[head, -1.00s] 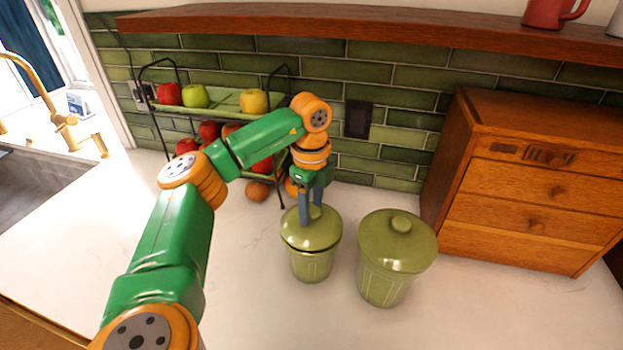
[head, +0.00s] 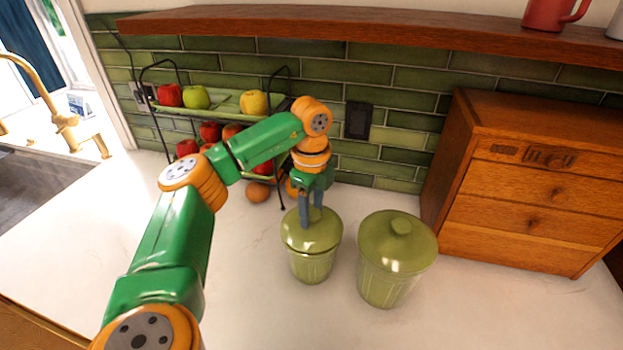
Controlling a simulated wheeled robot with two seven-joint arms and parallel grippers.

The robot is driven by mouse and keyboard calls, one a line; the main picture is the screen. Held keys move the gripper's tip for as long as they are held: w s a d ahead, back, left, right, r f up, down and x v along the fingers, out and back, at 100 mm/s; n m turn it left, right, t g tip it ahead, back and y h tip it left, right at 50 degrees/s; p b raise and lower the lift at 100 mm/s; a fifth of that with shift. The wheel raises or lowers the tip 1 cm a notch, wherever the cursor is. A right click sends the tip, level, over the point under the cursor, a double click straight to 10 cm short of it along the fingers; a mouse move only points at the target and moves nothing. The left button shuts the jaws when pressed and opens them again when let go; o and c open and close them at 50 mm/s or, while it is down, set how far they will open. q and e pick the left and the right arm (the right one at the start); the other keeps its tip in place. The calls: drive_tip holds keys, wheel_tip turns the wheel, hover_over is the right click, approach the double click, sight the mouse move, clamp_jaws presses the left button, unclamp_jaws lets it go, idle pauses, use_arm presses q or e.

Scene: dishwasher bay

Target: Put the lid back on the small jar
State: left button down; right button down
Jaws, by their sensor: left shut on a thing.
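The small jar (head: 313,267) is olive green and stands upright on the white counter. Its green lid (head: 322,239) sits over the jar's mouth, looking level, with no clear gap between them. My left gripper (head: 311,217) points down from above and is shut on the lid's knob, which the fingers mostly hide. A larger green jar (head: 384,285) with its own lid (head: 397,241) on stands just to the right, apart from the small jar. My right gripper does not show.
A wire fruit rack (head: 222,107) with apples stands behind my left arm, against the green tiles. A wooden drawer cabinet (head: 535,190) stands at the right. A wooden shelf (head: 370,27) runs above. The front counter (head: 450,315) is clear.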

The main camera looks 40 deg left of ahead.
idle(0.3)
use_arm(q)
unclamp_jaws()
idle(0.3)
wheel_tip(320, 180, up, 2)
drive_tip(key=shift+r+p, duration=0.1)
drive_tip(key=shift+p, duration=0.25)
drive_tip(key=shift+r, duration=2.45)
clamp_jaws()
drive_tip(key=shift+f, duration=0.15)
